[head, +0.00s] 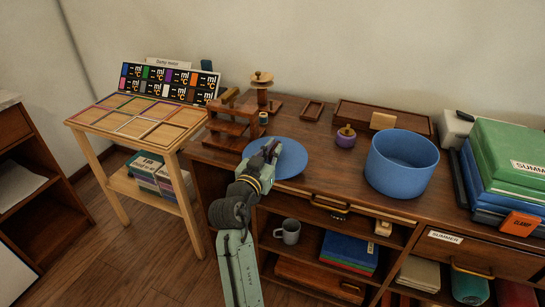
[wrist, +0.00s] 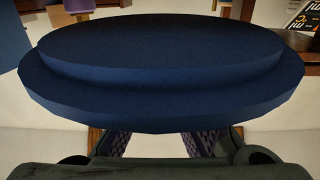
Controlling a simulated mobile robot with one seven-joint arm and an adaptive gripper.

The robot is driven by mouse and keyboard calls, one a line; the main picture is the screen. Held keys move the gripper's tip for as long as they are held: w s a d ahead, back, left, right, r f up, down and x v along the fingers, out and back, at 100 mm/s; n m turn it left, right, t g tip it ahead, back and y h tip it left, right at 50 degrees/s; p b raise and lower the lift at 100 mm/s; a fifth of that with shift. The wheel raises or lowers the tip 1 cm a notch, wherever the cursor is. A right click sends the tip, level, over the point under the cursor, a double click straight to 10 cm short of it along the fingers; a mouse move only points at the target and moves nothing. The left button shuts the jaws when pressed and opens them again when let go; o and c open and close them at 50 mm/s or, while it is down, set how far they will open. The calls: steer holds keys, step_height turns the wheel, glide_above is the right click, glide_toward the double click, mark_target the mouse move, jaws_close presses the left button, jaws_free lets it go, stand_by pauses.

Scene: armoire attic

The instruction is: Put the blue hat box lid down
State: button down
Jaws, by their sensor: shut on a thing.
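The blue hat box lid (head: 291,160) is a round disc over the dresser top, left of the hat box. In the wrist view the lid (wrist: 160,65) fills the upper middle, dark blue with a stepped edge. I cannot tell whether the lid touches the dresser. The blue hat box (head: 402,163) stands open and upright on the dresser to the right.
A small wooden stepped rack (head: 232,125) stands close left of the lid. A purple knobbed jar (head: 346,137) and a wooden tray (head: 383,117) are behind. Green and blue boxes (head: 510,150) are stacked right. Bare dresser top (head: 335,180) lies between lid and hat box.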

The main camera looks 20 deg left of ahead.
steer(key=shift+w+a+f, duration=0.15)
steer(key=shift+a+f, duration=0.05)
steer(key=shift+f+p, duration=0.4)
steer(key=shift+f, duration=1.2)
steer(key=shift+f, duration=0.1)
steer(key=c, duration=1.7)
jaws_free()
steer(key=shift+s+a+b, duration=0.15)
steer(key=shift+s+b, duration=0.75)
steer(key=shift+s, duration=2.15)
steer(key=shift+s+a+b, duration=0.15)
steer(key=shift+s+b, duration=0.7)
steer(key=shift+s, duration=2.15)
